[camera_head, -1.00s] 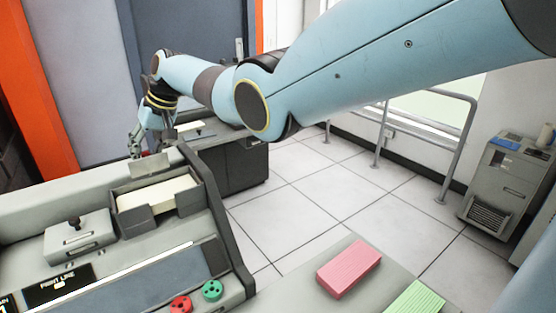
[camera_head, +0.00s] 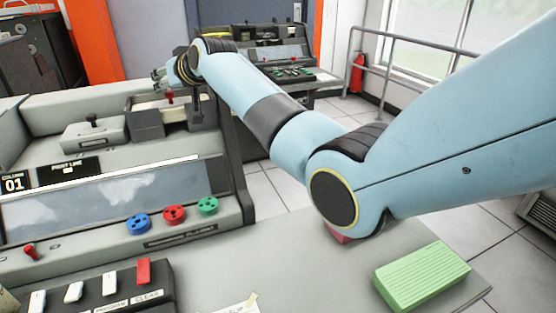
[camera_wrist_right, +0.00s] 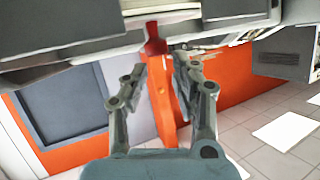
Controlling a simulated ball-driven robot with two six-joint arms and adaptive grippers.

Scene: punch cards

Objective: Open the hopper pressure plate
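The card hopper (camera_head: 147,122) is a dark grey tray on the left console, with pale cards inside. A small red knob (camera_head: 168,97) stands at it, just below my right gripper (camera_head: 160,78). In the right wrist view the red knob (camera_wrist_right: 155,40) lies just beyond the fingertips, roughly in line with the gap between them. My right gripper (camera_wrist_right: 160,68) is open and empty there. I cannot clearly make out the pressure plate in the head view. My left gripper is not in view.
A grey control box with a black knob (camera_head: 92,120) sits left of the hopper. Red, green and blue dials (camera_head: 139,223) line the console front. A green card block (camera_head: 421,276) lies on the desk. My right arm partly covers a pink block (camera_head: 338,232).

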